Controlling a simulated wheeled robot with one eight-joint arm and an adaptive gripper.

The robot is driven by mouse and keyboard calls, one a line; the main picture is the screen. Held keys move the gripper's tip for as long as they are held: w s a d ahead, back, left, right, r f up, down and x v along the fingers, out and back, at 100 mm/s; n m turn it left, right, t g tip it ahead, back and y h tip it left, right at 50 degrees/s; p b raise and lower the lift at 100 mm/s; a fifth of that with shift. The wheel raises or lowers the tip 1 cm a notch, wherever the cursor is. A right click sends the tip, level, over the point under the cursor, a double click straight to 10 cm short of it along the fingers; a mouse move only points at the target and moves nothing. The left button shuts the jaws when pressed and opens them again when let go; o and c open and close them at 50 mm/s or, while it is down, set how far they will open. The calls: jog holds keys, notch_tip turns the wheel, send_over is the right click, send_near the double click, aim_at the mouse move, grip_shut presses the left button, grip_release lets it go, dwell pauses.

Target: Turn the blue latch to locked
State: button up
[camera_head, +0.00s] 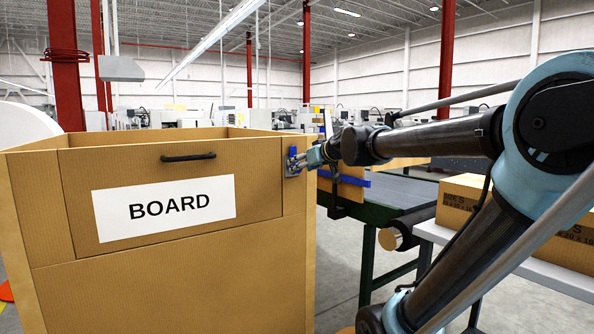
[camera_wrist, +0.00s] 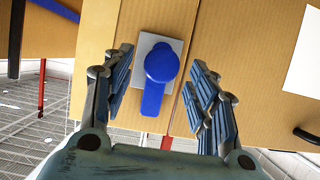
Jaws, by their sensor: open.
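The blue latch (camera_wrist: 153,98) has a round knob and a straight lever on a grey plate (camera_wrist: 148,48). In the head view the latch (camera_head: 292,153) sits at the upper right of the cardboard box front, beside the seam of the labelled panel. Its lever points down in the wrist view, roughly along the seam, toward the box's top edge. My gripper (camera_wrist: 162,62) is open, with one finger on each side of the latch and visible gaps to both. In the head view my gripper (camera_head: 314,158) comes in from the right.
The large box (camera_head: 170,285) has a front panel with a BOARD label (camera_head: 165,207) and a black handle (camera_head: 188,157). A dark green conveyor table (camera_head: 405,198) stands behind my arm. A carton (camera_head: 460,200) lies on a white table at right.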

jog(key=shift+x, duration=1.9)
grip_shut()
